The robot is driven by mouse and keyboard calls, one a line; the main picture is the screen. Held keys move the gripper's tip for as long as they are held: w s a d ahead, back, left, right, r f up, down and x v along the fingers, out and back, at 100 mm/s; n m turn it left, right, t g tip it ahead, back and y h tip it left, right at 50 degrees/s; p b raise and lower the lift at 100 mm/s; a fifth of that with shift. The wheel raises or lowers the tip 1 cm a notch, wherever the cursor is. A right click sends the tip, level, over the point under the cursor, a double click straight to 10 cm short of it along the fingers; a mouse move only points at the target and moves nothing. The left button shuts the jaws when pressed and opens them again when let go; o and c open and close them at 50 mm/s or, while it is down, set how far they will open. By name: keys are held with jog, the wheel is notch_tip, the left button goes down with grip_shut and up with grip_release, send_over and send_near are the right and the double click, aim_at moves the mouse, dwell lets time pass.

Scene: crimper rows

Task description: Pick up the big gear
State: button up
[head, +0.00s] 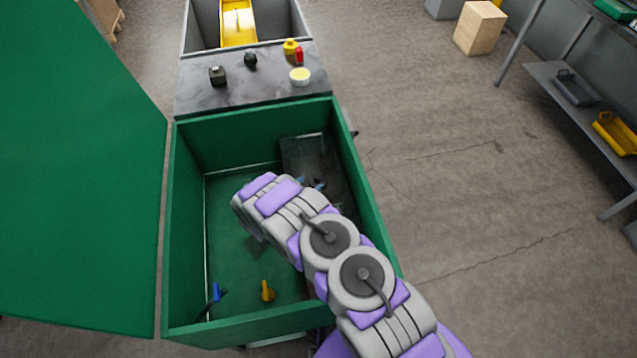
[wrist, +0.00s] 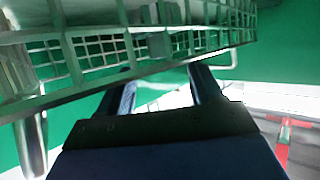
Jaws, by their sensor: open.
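I cannot make out the big gear in either view. In the head view my arm reaches down into an open green box (head: 182,230), and my gripper is hidden beneath the arm. In the wrist view my gripper (wrist: 163,82) is open, with its two dark fingers apart and nothing seen held between them. A pale, gridded basket or rack (wrist: 130,45) crosses above and in front of the fingers, close to them. Whether they touch it, I cannot tell.
A dark tray (head: 308,152) sits in the box's back right. A blue piece (head: 215,291) and an orange-yellow piece (head: 267,291) stand near its front. A grey ledge (head: 200,100) behind bears several small items. The green lid (head: 80,180) stands open at left.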

aim_at(316, 178)
jog(key=shift+w+a+f, duration=0.1)
jog(key=shift+w+f, duration=0.15)
jog(key=shift+w, duration=0.05)
jog(key=b+x, duration=0.1)
jog(key=x, duration=0.1)
jog(key=b+x, duration=0.1)
jog(key=x, duration=0.1)
jog(key=shift+w+d+r, duration=0.1)
jog(key=shift+w+d, duration=0.05)
jog(key=shift+d, duration=0.25)
jog(key=shift+d+r, duration=0.15)
jog(key=shift+d, duration=0.15)
jog(key=shift+a, duration=0.65)
jog(key=c, duration=0.5)
jog(key=shift+d, duration=0.4)
jog(key=c, duration=0.6)
grip_shut()
jog(key=shift+a, duration=0.15)
